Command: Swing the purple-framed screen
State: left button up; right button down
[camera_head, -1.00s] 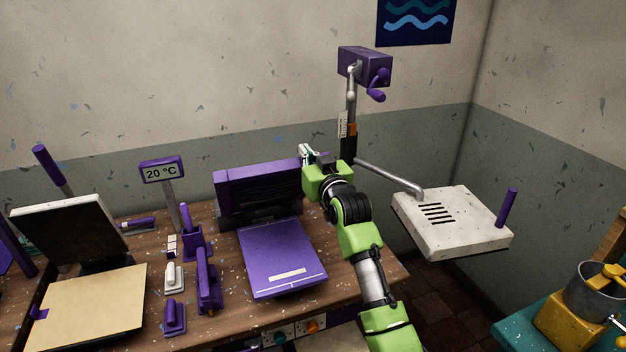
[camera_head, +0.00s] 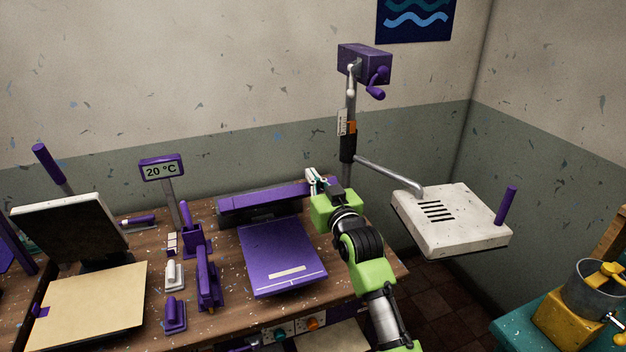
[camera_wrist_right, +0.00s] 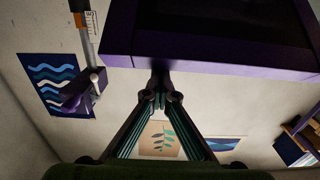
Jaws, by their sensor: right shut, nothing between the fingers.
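The purple-framed screen (camera_head: 262,199) stands at the back of the workbench, behind the flat purple platen (camera_head: 283,260). It is tilted and looks like a narrow band in the head view, with its dark inner part strongly foreshortened. My right gripper (camera_head: 315,178) is at the right end of the screen's upper edge. It is shut, with nothing between its fingers. In the right wrist view, the fingertips (camera_wrist_right: 161,80) meet or nearly meet the purple frame edge (camera_wrist_right: 215,62); contact is not certain. My left gripper is not in view.
A pole with a purple crank box (camera_head: 364,63) rises behind my right arm. Its side arm reaches a white slotted panel (camera_head: 452,220) at right. Purple tools (camera_head: 207,278) and a thermometer sign (camera_head: 162,168) stand left of the platen.

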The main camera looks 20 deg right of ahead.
jog(key=shift+f, duration=0.85)
jog(key=s+f+b, duration=0.3)
jog(key=s+f, duration=0.4)
jog(key=f, duration=0.2)
jog(key=shift+f, duration=0.3)
jog(key=shift+d, duration=0.1)
jog(key=s+f+b, duration=0.3)
jog(key=f+b, duration=0.2)
jog(key=f, duration=0.6)
jog(key=shift+s+b, duration=0.4)
jog(key=shift+d+f, duration=0.1)
